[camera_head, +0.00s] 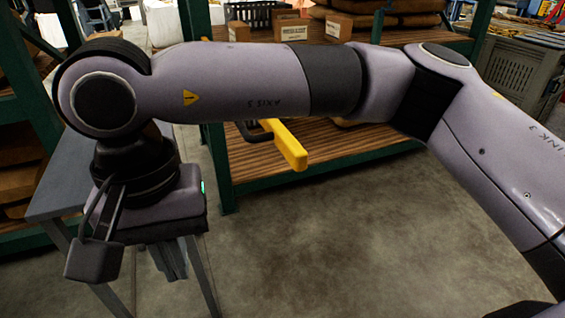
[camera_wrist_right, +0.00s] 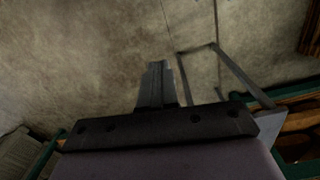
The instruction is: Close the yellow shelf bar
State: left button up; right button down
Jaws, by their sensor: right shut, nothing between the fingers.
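The yellow shelf bar (camera_head: 286,145) shows below my right arm in the head view. It sticks out at an angle from the green-framed shelf, its near end pointing toward me. My right arm hides its far part. My right gripper (camera_head: 172,262) hangs down at the left, beside the grey table and well to the left of the bar. In the right wrist view its fingers (camera_wrist_right: 157,85) are together with nothing between them. The bar cannot be made out in that view. My left gripper is not in view.
A green-framed shelf (camera_head: 228,170) with wooden decks holds cardboard boxes (camera_head: 290,32) and brown sacks. A grey table (camera_head: 60,190) stands at the left, close to my right gripper. A grey crate (camera_head: 520,75) is at the right. The concrete floor (camera_head: 330,240) in front is clear.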

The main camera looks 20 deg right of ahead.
jog(key=w+d+r+t+h, duration=0.5)
jog(key=w+d+r, duration=0.2)
jog(key=d+r, duration=0.1)
jog(key=w+d+f+p, duration=0.1)
jog(key=w+d+f, duration=0.3)
jog(key=d+f, duration=0.3)
jog(key=shift+w+d+f, duration=0.15)
jog(key=shift+d+f, duration=0.05)
jog(key=shift+d, duration=0.65)
jog(key=shift+d, duration=0.15)
